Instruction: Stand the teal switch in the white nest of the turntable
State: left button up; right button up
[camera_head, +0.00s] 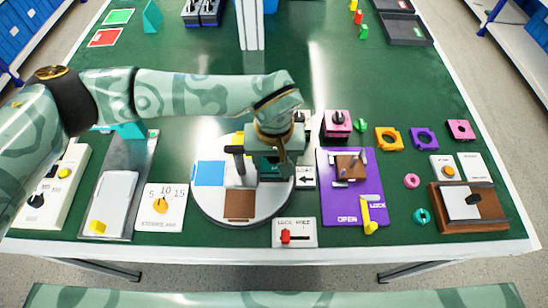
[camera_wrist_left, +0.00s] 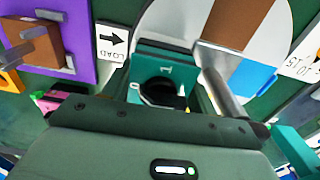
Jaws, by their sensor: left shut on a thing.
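The teal switch (camera_head: 270,170) is at the right side of the round white turntable (camera_head: 212,207), below my left gripper (camera_head: 268,160) in the head view. In the left wrist view the teal switch (camera_wrist_left: 148,60) shows a dark round knob and a light mark on its face. My left gripper is shut on it. The turntable bears a blue patch (camera_head: 209,173) and a brown patch (camera_head: 240,204). The white nest cannot be made out; the gripper and switch cover that side. I cannot tell whether the switch touches the turntable. My right gripper is not in view.
A grey post (camera_wrist_left: 222,80) stands close beside the switch. A LOAD arrow card (camera_head: 305,178) lies right of the turntable, next to a purple lock board (camera_head: 334,207).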

pick_arm(q)
jog(key=shift+s+a+f, duration=0.1)
jog(key=shift+s+f, duration=0.25)
jog(key=shift+f, duration=0.35)
jog(key=o, duration=0.9)
jog(key=shift+o, duration=0.4)
jog(key=r, duration=0.3)
jog(key=r+p, duration=0.1)
jog(key=shift+w+d+r, duration=0.15)
jog(key=shift+w+d, duration=0.15)
jog(key=shift+w, duration=0.1)
notch_tip(320, 180, up, 14)
jog(key=p, duration=0.2)
jog(key=shift+s+a+f+p, duration=0.2)
jog(key=shift+a+f+p, duration=0.05)
jog(key=shift+a+p, duration=0.05)
